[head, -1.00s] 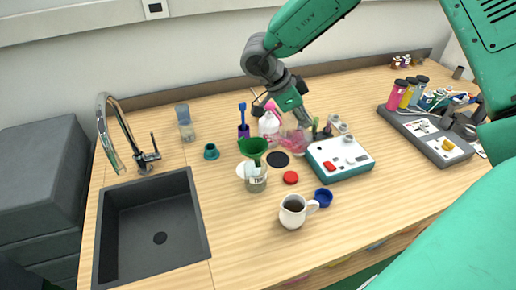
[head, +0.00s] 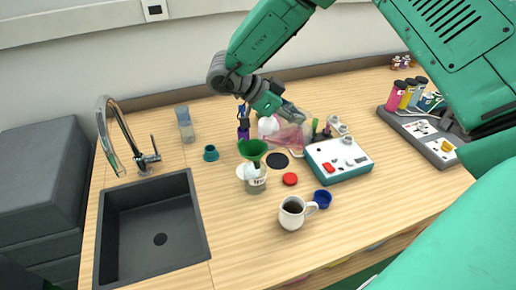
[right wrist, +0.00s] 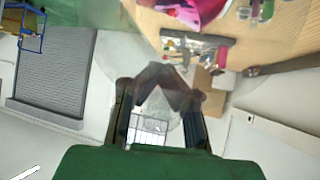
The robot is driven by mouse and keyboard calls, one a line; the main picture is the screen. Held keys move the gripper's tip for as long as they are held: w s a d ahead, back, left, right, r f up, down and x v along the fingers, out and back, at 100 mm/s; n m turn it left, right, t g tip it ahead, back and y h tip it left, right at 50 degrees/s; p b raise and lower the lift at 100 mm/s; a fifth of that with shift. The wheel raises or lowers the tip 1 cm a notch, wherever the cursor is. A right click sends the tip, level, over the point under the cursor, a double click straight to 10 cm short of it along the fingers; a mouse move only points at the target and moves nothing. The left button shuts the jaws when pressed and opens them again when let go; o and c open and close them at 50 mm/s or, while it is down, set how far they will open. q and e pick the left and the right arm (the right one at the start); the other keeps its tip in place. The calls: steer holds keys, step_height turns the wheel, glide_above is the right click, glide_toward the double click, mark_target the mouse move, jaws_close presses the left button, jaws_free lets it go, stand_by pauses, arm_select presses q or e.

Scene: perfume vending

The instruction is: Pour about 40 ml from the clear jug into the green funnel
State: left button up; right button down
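The clear jug (head: 290,138) holds pink liquid and is tilted, just right of the funnel in the head view. The green funnel (head: 253,148) sits upright in a small labelled glass jar (head: 256,184). My right gripper (head: 291,116) is at the jug, its fingertips partly hidden. In the right wrist view its fingers (right wrist: 166,80) close together on a see-through part of the jug, and pink liquid (right wrist: 203,10) shows at the top. I cannot make out a stream into the funnel. My left gripper is not in view.
A white mug (head: 292,212) of dark liquid, a blue cap (head: 322,198) and a red lid (head: 290,179) lie in front. A white-and-teal device (head: 340,160) stands right. A purple holder (head: 243,130) is behind the funnel. The sink (head: 150,235) is left.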

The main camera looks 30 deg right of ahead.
steer(key=shift+a+r, duration=0.3)
steer(key=shift+a, duration=0.15)
steer(key=shift+d, duration=0.2)
steer(key=shift+d, duration=0.35)
steer(key=shift+h, duration=0.3)
steer(key=shift+s+a+r, duration=0.1)
steer(key=shift+a, duration=0.2)
steer(key=shift+a+r+g+h, duration=0.2)
steer(key=shift+r+g+h, duration=0.05)
steer(key=shift+g+h, duration=0.05)
stand_by(1.7)
